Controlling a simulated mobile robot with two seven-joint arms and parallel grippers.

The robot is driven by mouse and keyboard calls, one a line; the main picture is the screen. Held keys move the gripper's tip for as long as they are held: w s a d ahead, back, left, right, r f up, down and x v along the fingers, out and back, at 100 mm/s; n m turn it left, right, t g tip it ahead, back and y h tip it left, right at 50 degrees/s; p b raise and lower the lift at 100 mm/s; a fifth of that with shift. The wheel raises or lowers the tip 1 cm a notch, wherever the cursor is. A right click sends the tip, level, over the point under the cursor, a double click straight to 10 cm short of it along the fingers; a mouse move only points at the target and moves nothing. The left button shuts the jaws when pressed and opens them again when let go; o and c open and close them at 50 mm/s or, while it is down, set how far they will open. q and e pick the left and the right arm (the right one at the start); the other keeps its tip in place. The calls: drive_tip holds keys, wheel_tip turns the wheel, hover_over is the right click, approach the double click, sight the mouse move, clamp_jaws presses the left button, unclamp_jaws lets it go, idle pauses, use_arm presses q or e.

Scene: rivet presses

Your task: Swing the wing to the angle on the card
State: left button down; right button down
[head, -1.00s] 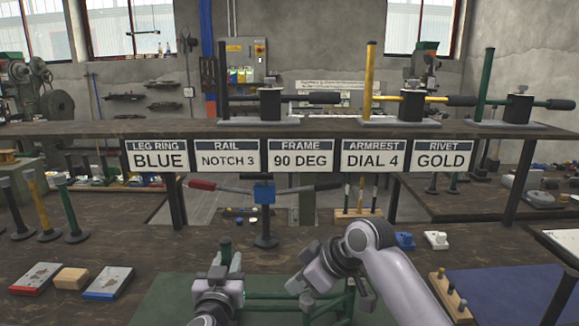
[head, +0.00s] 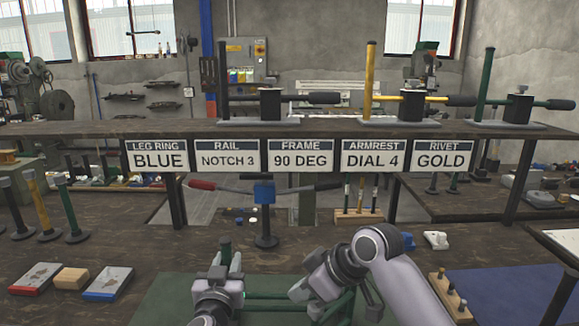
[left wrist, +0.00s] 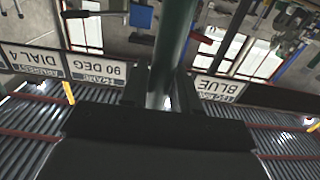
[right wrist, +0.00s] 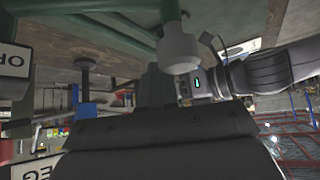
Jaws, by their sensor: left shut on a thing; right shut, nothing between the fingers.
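The card under FRAME (head: 299,157) reads 90 DEG; it also shows upside down in the left wrist view (left wrist: 97,70). A green tube frame (head: 275,296) stands on the green mat at the front, partly hidden by my arms. My left gripper (head: 226,262) is shut on an upright green tube (left wrist: 176,35), which passes between its fingers in the left wrist view. My right gripper (head: 303,290) is shut and empty. In the right wrist view its fingers (right wrist: 155,88) are beside a grey tube end (right wrist: 180,52) on a green tube. I cannot tell whether they touch, nor read the wing's angle.
A black stand with a blue block (head: 264,193) is behind my grippers. Boxes (head: 107,283) lie at the left, with several posts (head: 70,208) behind. A wooden peg rack (head: 450,295) is at the right. The raised shelf (head: 215,129) carries rivet presses.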

sight(321, 316)
drive_tip(key=shift+s+d, duration=0.45)
drive_tip(key=shift+s, duration=0.35)
drive_tip(key=shift+s+d, duration=0.45)
drive_tip(key=shift+s, duration=0.3)
drive_tip(key=shift+s+d, duration=1.1)
drive_tip(key=shift+d, duration=0.1)
drive_tip(key=shift+s+d, duration=0.35)
drive_tip(key=shift+d, duration=0.25)
drive_tip(key=shift+s+d, duration=0.35)
drive_tip(key=shift+d, duration=0.2)
drive_tip(key=shift+a, duration=1.25)
